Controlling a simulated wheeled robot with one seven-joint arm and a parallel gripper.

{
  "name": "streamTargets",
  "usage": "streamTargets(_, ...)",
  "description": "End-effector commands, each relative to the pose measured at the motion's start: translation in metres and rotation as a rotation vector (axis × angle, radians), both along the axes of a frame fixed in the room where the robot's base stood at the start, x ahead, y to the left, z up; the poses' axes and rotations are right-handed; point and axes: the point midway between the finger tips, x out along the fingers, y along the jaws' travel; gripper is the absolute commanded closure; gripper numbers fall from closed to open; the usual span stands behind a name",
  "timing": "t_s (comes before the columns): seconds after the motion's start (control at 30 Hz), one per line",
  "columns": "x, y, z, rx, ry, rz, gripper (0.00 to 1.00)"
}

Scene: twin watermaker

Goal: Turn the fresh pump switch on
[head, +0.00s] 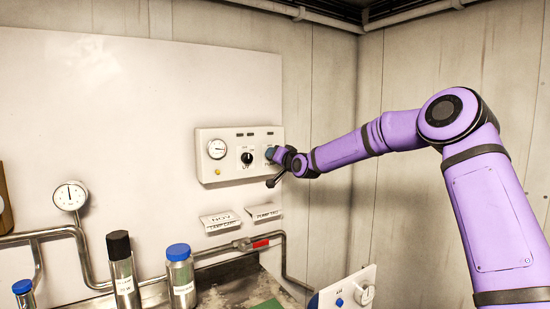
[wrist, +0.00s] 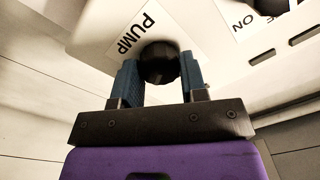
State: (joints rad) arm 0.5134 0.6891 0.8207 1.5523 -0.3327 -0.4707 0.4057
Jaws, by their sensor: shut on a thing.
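The control panel (head: 223,167) is a pale box on the white wall board, with a round gauge, a black UV knob (head: 247,158) and small dark indicator windows. In the wrist view, a black round knob (wrist: 159,62) sits beside a label reading PUMP (wrist: 135,33). My gripper (wrist: 160,78) is shut on this pump knob, with a blue-grey finger on each side of it. In the head view my gripper (head: 271,153) is at the panel's right end and hides the knob. The knob's pointer direction cannot be made out.
A pipe with a red-handled valve (head: 260,244) runs below the panel. Bottles with black (head: 118,245) and blue (head: 179,252) caps stand at lower left. A tilted pale panel (head: 345,291) with a knob is at lower right. A wall gauge (head: 70,196) is at left.

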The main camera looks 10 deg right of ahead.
Motion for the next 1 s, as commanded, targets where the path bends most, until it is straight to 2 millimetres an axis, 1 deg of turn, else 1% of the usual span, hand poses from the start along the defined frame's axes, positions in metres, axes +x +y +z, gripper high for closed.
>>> streamTargets(0.03, 0.000, 0.000, -0.001, 0.000, 0.002, 0.000, 0.54)
streamTargets(0.07, 0.000, 0.000, -0.001, 0.000, 0.002, 0.000, 0.47)
streamTargets(0.1, 0.000, 0.000, -0.001, 0.001, 0.002, 0.000, 0.38)
streamTargets(0.13, 0.000, 0.000, -0.001, 0.001, 0.002, 0.000, 0.35)
streamTargets(0.37, 0.000, 0.000, 0.000, 0.000, 0.001, -0.001, 0.35)
streamTargets(0.5, -0.006, -0.003, 0.000, -0.001, 0.000, -0.001, 0.35)
streamTargets(0.63, -0.023, -0.009, -0.001, -0.003, 0.001, -0.001, 0.35)
streamTargets(0.8, -0.054, -0.020, -0.002, -0.004, 0.001, -0.002, 0.35)
streamTargets(1.0, -0.085, -0.030, -0.003, -0.003, 0.001, -0.001, 0.35)
